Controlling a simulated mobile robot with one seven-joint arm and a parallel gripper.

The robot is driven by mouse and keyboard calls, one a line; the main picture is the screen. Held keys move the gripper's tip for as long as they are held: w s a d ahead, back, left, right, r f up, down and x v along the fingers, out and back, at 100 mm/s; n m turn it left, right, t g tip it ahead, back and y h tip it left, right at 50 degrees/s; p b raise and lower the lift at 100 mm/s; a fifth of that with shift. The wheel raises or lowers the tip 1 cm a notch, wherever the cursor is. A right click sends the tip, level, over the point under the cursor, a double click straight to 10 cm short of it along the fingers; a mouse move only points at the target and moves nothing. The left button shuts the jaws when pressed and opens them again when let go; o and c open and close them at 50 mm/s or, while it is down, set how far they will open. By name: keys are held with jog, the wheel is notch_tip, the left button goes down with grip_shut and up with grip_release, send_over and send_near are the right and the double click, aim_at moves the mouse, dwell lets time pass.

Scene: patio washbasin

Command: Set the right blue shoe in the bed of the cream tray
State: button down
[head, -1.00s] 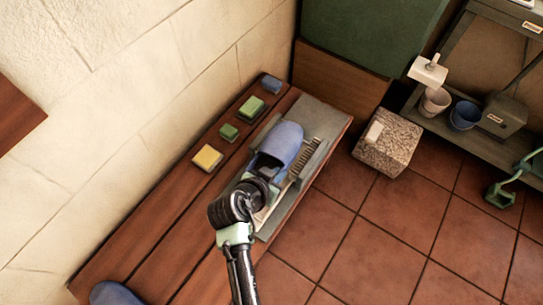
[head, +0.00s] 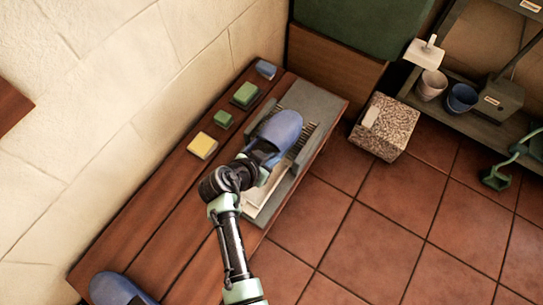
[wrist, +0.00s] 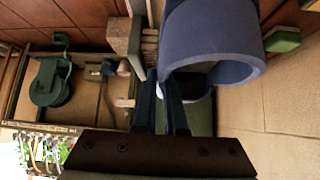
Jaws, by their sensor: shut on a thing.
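One blue shoe (head: 279,130), the right-hand one in the head view, is in my gripper above the grey fixture on the bench. In the wrist view the shoe (wrist: 215,45) fills the upper middle, its open end towards me. My gripper (wrist: 172,100) is shut on the edge of the shoe's opening; in the head view my wrist hides the fingertips. A cream tray bed (head: 264,199) shows below my wrist, partly covered by the arm and shoe. Whether the shoe touches anything below is unclear. The other blue shoe (head: 118,289) lies at the bench's lower left.
A grey fixture with brush bristles (head: 309,138) stands along the bench's right edge. Yellow (head: 202,145), green (head: 245,95) and blue blocks line the wall side. A speckled stone block (head: 385,128) and a shelf with pots stand right. The bench's lower left half is mostly clear.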

jog(key=shift+f+b, duration=3.15)
jog(key=shift+f, duration=0.45)
jog(key=c, duration=0.9)
grip_release()
jog(key=p+v, duration=0.4)
jog(key=v, duration=0.9)
